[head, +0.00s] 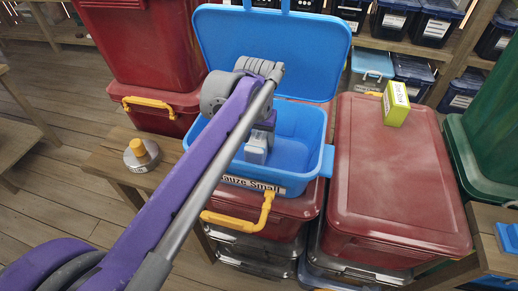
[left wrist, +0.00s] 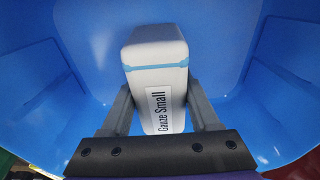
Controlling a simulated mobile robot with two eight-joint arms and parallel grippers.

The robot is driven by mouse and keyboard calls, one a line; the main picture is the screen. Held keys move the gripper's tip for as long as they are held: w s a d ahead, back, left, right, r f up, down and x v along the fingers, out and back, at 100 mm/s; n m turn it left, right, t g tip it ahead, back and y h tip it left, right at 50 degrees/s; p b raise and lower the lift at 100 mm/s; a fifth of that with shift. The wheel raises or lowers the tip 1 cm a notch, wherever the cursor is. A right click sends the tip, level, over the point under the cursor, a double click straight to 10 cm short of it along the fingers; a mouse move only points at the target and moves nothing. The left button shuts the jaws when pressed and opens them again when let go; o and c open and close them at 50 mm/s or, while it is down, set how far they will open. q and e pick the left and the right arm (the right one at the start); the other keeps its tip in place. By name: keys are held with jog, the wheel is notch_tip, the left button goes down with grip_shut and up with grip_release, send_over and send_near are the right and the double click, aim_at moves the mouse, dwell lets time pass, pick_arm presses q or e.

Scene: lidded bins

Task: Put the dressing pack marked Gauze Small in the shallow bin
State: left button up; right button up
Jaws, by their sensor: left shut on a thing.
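The dressing pack (left wrist: 157,75), a white box with a light blue band and a "Gauze Small" label, sits upright between the fingers of my left gripper (left wrist: 165,110) in the left wrist view. The gripper is shut on it. The open blue bin (head: 307,125) has its lid (head: 275,50) raised at the back and a front label partly hidden by my arm, ending "auze Small". In the head view my left gripper (head: 256,150) reaches down inside this bin. Whether the pack touches the floor is unclear. My right gripper is not in view.
The blue bin stands on a red bin with a yellow handle (head: 265,212). A closed red bin (head: 395,185) at right carries a yellow-green box (head: 396,104). A grey weight-like object with a yellow knob (head: 141,154) sits on a wooden surface at left. Shelves hold dark bins behind.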

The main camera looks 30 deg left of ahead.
aim_at(257, 139)
pick_arm(q)
jog(key=shift+f, duration=1.2)
jog(key=shift+f, duration=0.1)
jog(key=o, duration=1.4)
jog(key=r, duration=0.4)
jog(key=s+r, duration=0.1)
jog(key=r, duration=0.3)
jog(key=r+p, duration=0.1)
jog(key=r, duration=0.3)
jog(key=shift+s+d, duration=0.15)
jog(key=shift+s, duration=0.05)
